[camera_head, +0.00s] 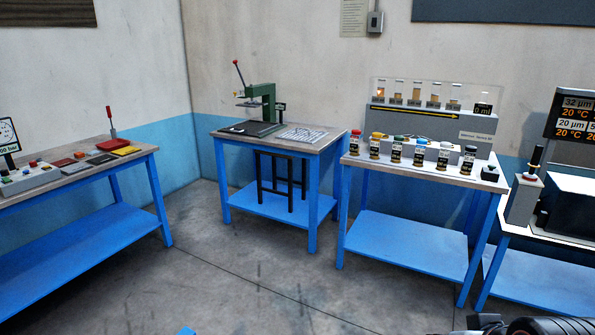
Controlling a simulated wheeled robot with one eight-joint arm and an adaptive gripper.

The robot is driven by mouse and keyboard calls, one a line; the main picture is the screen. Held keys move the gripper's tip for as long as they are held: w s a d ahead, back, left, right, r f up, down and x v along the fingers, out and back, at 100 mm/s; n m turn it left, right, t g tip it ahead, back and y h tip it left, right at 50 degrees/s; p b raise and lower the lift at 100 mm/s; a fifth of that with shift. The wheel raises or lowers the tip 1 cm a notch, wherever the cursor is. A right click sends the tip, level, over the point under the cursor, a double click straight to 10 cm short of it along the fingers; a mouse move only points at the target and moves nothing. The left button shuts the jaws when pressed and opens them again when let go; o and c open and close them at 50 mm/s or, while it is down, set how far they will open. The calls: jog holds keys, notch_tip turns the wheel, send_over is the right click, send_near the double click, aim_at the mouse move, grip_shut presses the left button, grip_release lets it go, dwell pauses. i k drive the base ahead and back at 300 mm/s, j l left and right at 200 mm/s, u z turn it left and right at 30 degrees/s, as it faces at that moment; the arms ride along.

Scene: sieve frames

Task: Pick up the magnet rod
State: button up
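I cannot make out the magnet rod for certain. A dark upright rod (535,158) stands in a grey block (523,200) on the far-right bench, with a reddish part at its base. I cannot tell whether this is the magnet rod. A dark part of my arm or gripper (490,322) shows at the bottom right edge, well below and in front of the benches. Its fingers are not clearly shown, and nothing is seen in them.
Several colour-capped jars (396,148) stand on the middle-right bench before a clear panel (433,97). A green press (262,98) stands on the corner bench. The left bench (140,152) holds coloured trays. A black box (572,205) sits at right. Grey floor (250,280) lies open.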

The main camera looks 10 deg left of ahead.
aim_at(109, 110)
jog(key=i+l+z, duration=0.15)
jog(key=i, duration=0.55)
jog(key=i+l+z, duration=0.2)
jog(key=i, duration=0.45)
jog(key=i+j+u, duration=0.2)
jog(key=u, duration=0.2)
jog(key=i+u, duration=1.05)
jog(key=u, duration=0.2)
jog(key=i+l+u, duration=0.25)
jog(key=u, duration=0.15)
jog(key=i+j+u, duration=0.25)
jog(key=i, duration=0.75)
jog(key=i+u, duration=0.2)
jog(key=i, duration=0.8)
jog(key=i+j+z, duration=0.15)
jog(key=i, duration=0.25)
jog(key=i+j+z, duration=0.2)
jog(key=i, duration=0.2)
jog(key=i+l, duration=0.1)
jog(key=i, duration=0.8)
jog(key=j+u, duration=0.05)
